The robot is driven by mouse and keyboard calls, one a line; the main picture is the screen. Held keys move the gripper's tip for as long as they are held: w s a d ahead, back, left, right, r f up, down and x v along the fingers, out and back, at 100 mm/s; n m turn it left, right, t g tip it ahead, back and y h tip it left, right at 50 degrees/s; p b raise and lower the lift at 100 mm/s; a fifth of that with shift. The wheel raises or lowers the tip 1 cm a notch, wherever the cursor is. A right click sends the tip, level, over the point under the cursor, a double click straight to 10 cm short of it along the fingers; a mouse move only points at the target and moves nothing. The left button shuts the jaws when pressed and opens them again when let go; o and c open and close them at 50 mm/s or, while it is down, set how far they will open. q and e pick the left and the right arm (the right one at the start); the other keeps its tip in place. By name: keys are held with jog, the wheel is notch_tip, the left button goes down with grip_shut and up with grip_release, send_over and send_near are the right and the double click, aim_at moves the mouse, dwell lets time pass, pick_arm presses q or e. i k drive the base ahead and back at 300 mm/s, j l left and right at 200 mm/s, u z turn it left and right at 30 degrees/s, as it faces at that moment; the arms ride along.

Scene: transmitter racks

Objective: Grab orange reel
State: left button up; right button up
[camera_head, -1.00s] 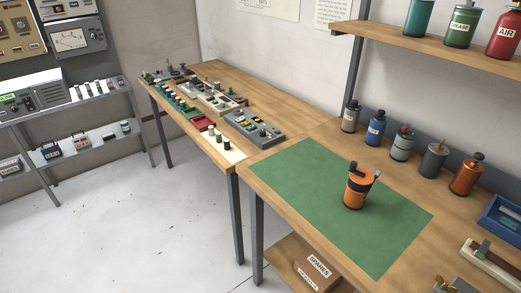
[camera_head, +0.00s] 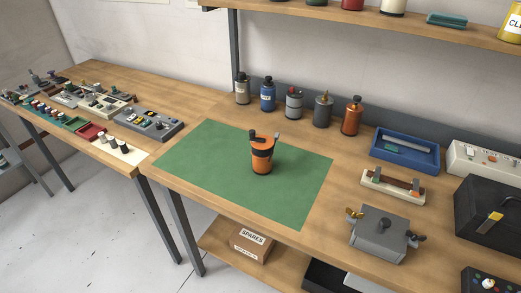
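The orange reel (camera_head: 262,158) stands upright on the green mat (camera_head: 210,175) on the wooden workbench. It is an orange cylinder with a black band around its upper part, and dark and grey pieces stick up from its top. Nothing touches it from the sides. Neither of my grippers shows in the head view.
Several small canisters, including a blue one (camera_head: 267,97) and a copper one (camera_head: 352,117), line the back of the bench. A blue tray (camera_head: 404,150), a grey box with wing nuts (camera_head: 379,234) and a black case (camera_head: 490,217) stand to the right. The mat around the reel is clear.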

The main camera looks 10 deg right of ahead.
aim_at(260, 152)
jog(key=k+l+z, duration=0.3)
jog(key=l, duration=0.2)
jog(key=l+z, duration=0.25)
jog(key=l, duration=0.2)
jog(key=k+l+z, duration=0.1)
jog(key=l+z, duration=0.2)
jog(key=l, duration=0.25)
